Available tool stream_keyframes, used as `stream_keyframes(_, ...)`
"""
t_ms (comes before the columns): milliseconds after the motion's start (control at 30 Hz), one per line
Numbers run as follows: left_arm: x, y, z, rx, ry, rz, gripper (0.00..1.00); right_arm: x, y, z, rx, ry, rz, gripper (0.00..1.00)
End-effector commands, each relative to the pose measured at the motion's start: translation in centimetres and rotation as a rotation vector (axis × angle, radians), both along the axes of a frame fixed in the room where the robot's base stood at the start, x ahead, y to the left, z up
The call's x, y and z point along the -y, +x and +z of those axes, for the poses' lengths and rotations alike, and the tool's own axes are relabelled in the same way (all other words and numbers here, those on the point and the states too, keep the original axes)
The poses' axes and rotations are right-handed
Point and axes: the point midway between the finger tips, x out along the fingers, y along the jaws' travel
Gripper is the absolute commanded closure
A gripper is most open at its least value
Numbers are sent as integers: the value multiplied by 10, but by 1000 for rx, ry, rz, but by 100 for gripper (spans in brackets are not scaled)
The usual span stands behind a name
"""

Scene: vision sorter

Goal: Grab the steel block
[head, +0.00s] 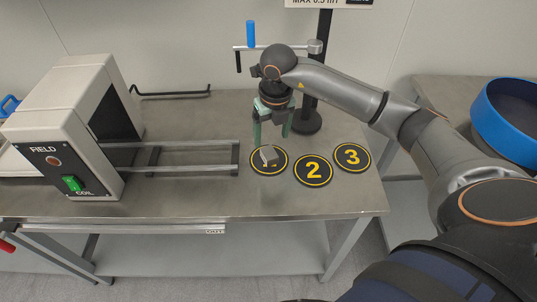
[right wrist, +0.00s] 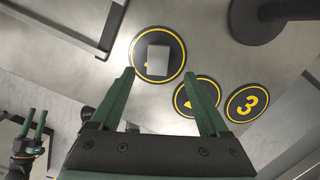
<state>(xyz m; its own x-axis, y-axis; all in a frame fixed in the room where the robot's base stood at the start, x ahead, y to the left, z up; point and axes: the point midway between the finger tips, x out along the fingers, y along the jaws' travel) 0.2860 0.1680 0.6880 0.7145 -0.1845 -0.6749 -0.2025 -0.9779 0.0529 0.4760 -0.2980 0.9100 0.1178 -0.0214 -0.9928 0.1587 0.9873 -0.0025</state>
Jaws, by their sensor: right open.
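The steel block (head: 267,154) is a small grey block lying on the black round marker at the left of the row. In the right wrist view the block (right wrist: 158,60) shows as a pale rectangle covering the marker's middle. My right gripper (head: 271,137) has green fingers pointing down, just behind and above the block. In the right wrist view the right gripper (right wrist: 162,95) is open, with nothing between its fingers, and the block is beyond the fingertips. My left gripper (right wrist: 36,118) shows at the left edge of that view, its fingers apart and empty.
Marker 2 (head: 313,170) and marker 3 (head: 352,157) lie flat to the right. A FIELD COIL machine (head: 52,160) with rails (head: 190,168) stands left. A black stand (head: 307,122) rises behind the right gripper. A blue-rimmed bin (head: 490,120) is at far right.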

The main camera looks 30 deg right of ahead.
Motion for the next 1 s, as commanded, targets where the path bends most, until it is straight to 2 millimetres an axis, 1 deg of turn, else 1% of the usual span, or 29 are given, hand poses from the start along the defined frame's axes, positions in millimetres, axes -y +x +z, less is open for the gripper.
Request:
stream_keyframes(33, 0, 0, 0, 0, 0, 0, 50, 0, 0, -6, -2, 1, 0, 21)
stream_keyframes(233, 0, 0, 2, -1, 0, 0, 50, -1, 2, -20, -2, 2, 1, 21)
stream_keyframes(500, 0, 0, 5, -1, 0, 0, 50, -2, 5, -59, -2, 2, 1, 21)
stream_keyframes(600, 0, 0, 5, -1, 0, 0, 50, -2, 6, -64, -1, 2, 3, 21)
stream_keyframes(800, 0, 0, 5, -1, 0, 0, 50, -2, 6, -65, 1, 2, 3, 21)
stream_keyframes(833, 0, 0, 5, -1, 0, 0, 50, -2, 6, -65, 1, 2, 3, 22)
stream_keyframes(1000, 0, 0, 5, 0, 0, 0, 50, -2, 6, -65, 1, 3, 2, 42)
